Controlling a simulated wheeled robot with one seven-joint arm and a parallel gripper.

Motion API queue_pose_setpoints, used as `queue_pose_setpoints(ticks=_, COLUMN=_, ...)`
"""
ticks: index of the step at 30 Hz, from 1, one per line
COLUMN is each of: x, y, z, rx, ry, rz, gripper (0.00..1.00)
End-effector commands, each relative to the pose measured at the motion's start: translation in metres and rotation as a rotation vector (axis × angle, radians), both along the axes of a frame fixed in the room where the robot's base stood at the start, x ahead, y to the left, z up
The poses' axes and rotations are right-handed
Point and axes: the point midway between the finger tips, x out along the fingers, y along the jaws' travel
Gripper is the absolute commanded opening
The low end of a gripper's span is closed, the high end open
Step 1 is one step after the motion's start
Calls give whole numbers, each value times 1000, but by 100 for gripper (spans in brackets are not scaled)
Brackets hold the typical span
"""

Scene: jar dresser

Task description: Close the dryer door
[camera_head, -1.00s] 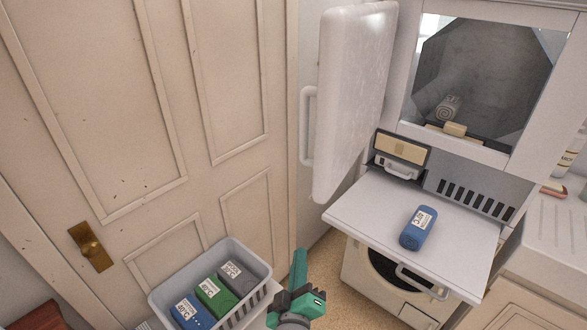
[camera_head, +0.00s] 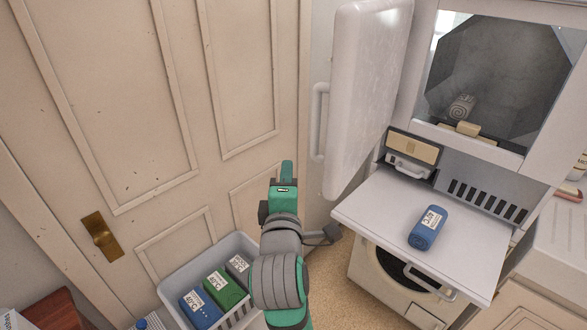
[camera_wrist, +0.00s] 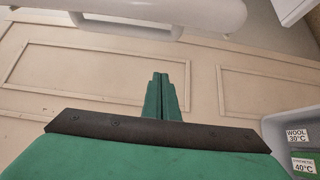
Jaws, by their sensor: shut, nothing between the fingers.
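The white dryer door (camera_head: 368,95) stands swung wide open, to the left of the dryer opening (camera_head: 490,85). Its pale bar handle (camera_head: 319,122) is on the door's left side. In the wrist view the door's white edge (camera_wrist: 215,18) and the handle (camera_wrist: 125,28) show at the top. My green gripper (camera_head: 287,170) is shut and empty, below and left of the door, apart from it. In the wrist view its fingers (camera_wrist: 161,90) are together and point toward the panelled room door.
A panelled room door (camera_head: 215,120) closes off the left.

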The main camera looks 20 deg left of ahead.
Motion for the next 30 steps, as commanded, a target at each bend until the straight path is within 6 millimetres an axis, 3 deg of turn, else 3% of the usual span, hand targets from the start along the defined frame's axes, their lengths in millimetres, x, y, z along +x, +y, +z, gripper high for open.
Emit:
queue_pose_setpoints(ticks=14, x=81, y=32, z=0, rx=1, ry=2, rz=0, gripper=0)
queue_pose_setpoints(ticks=21, x=81, y=-1, z=-1, rx=3, ry=1, rz=-3, gripper=0)
queue_pose_setpoints(ticks=30, x=80, y=-9, z=0, rx=3, ry=1, rz=-1, gripper=0)
